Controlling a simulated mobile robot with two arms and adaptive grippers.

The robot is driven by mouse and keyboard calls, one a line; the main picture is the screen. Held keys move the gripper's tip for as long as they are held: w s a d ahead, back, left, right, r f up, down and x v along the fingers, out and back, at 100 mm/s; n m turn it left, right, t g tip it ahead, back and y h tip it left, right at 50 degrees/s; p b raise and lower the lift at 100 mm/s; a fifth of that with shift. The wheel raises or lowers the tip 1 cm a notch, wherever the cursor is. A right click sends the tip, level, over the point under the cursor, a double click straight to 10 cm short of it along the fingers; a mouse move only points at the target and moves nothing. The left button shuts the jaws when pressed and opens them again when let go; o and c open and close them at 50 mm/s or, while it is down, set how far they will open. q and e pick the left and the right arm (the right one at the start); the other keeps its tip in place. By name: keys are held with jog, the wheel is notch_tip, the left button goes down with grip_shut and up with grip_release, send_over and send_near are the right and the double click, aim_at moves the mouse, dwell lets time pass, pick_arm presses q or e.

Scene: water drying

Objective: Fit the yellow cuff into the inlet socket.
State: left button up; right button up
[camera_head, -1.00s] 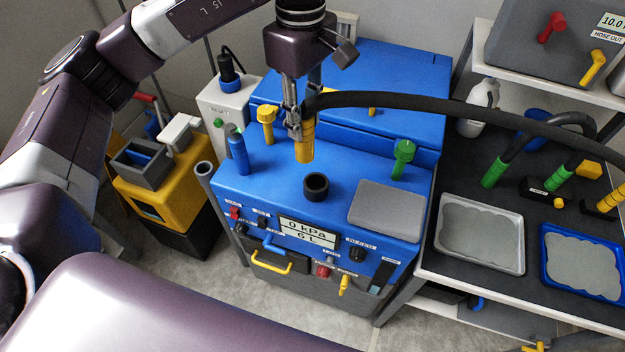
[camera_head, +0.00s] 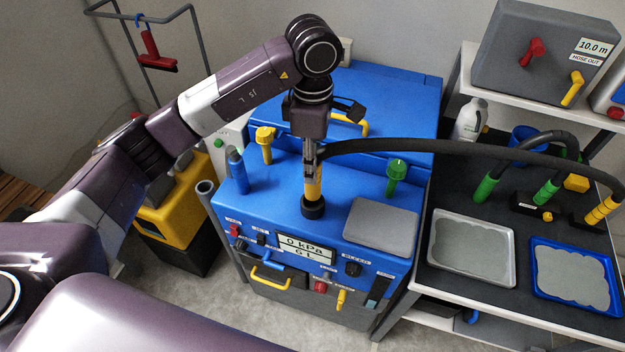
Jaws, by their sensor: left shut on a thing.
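The yellow cuff (camera_head: 313,187) is on the end of the black hose (camera_head: 420,146). It is upright, with its lower end at the mouth of the black inlet socket (camera_head: 313,208) on top of the blue machine (camera_head: 275,205). How deep the cuff sits in the socket I cannot tell. My left gripper (camera_head: 310,160) points down from above and is shut on the cuff's upper part, where the hose bends off to the right. My right gripper is not in view.
A yellow knob (camera_head: 265,143), a blue handle (camera_head: 237,172) and a green knob (camera_head: 396,176) stand on the machine around the socket. A grey pad (camera_head: 380,227) lies right of it. The bench at right holds a grey tray (camera_head: 440,268), a blue tray (camera_head: 541,285) and hose ends.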

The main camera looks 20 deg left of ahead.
pick_arm(q)
notch_tip(320, 180, down, 3)
jog(key=shift+r, duration=0.2)
notch_tip(320, 180, down, 3)
jog(key=shift+f+p, duration=0.15)
jog(key=shift+p, duration=0.55)
jog(key=shift+f, duration=0.2)
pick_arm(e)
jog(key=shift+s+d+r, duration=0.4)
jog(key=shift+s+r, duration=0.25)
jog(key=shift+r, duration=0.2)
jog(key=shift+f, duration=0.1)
pick_arm(q)
jog(key=shift+f, duration=0.2)
jog(key=o, duration=1.2)
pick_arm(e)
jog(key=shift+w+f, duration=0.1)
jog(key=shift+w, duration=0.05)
pick_arm(q)
jog(key=shift+r, duration=0.15)
